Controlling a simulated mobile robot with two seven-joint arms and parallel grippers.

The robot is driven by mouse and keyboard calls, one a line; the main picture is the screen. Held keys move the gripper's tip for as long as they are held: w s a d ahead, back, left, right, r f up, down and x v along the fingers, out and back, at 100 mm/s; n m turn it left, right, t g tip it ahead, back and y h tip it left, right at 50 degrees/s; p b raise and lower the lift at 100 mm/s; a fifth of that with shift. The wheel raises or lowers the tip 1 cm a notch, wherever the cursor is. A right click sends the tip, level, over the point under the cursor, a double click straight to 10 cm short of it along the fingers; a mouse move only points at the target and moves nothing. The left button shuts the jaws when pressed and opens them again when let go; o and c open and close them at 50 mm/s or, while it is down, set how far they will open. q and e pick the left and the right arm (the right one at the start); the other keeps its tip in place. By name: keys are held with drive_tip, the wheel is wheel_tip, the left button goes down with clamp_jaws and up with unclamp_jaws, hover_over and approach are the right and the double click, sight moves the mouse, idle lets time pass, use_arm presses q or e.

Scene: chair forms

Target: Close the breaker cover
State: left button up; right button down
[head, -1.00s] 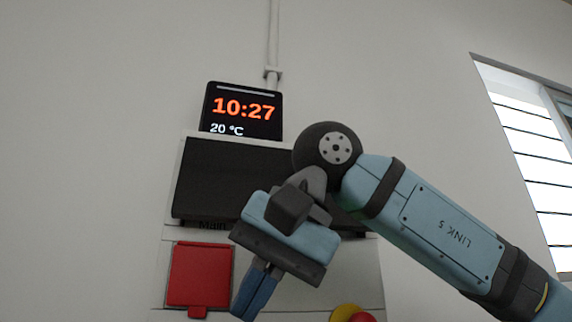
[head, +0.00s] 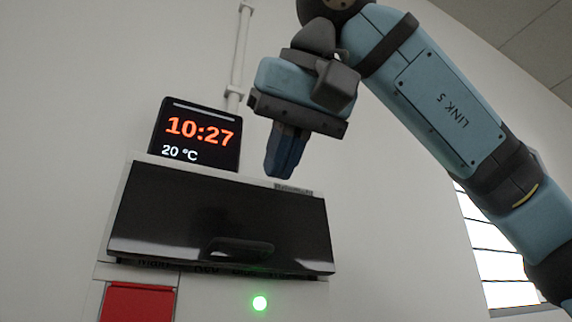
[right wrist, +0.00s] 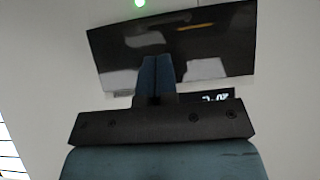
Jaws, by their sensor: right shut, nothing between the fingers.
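The breaker cover (head: 170,215) is a glossy black panel with a handle at its lower edge, on the front of a light grey wall box. It hangs down over the upper part of the box; I cannot tell whether it is flush. Dark labels show just under its lower edge. My right gripper (head: 285,172) is shut and empty, its blue fingers pointing down near the cover's upper right edge. Contact cannot be told. In the right wrist view the cover (right wrist: 205,45) lies beyond the shut fingers (right wrist: 155,65). My left gripper is not in view.
A clock display (head: 198,134) stands at the box's top left, with a conduit (head: 240,60) on the wall behind. Below the cover are a red flap (head: 138,303) and a lit green lamp (head: 260,302). A slatted window (head: 500,260) is at the right. The wall to the left is clear.

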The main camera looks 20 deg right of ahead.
sight(254, 223)
drive_tip(key=x, duration=0.4)
drive_tip(key=p+x, duration=0.1)
drive_tip(key=x, duration=0.3)
drive_tip(key=shift+w+a+f, duration=0.15)
drive_tip(key=shift+a, duration=0.1)
